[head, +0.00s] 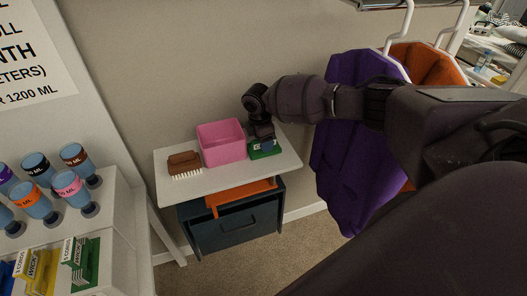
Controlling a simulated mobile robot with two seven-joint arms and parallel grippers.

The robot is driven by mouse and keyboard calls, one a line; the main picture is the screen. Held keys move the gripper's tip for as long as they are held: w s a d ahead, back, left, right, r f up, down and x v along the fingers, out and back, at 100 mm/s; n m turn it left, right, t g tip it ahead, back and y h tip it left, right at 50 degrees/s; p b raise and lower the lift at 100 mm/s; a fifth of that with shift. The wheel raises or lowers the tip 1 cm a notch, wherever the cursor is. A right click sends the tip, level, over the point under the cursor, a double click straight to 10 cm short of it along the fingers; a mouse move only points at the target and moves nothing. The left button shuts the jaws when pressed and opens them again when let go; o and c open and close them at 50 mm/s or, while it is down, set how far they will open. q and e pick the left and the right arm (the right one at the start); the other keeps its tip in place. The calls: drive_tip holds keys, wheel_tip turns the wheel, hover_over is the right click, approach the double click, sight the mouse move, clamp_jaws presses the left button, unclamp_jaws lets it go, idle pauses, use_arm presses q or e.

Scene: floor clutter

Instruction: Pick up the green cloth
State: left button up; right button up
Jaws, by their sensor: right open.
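A small green item (257,154), which I take to be the green cloth, lies on the right part of the small white table, right of the pink bin. My right gripper (265,143) reaches in from the right and points down at it. The gripper is open, and its dark fingers cover part of the green item. I cannot tell whether they touch it. My left gripper is not in view.
A pink bin (222,147) and a brown brush (184,165) share the white table top (225,176). An orange thing (240,196) and a dark drawer box (236,230) are below it. Purple (340,170) and orange (425,62) hanging items are at right; bottles (72,187) stand at left.

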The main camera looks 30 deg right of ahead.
drive_tip(key=shift+f, duration=0.1)
drive_tip(key=c, duration=1)
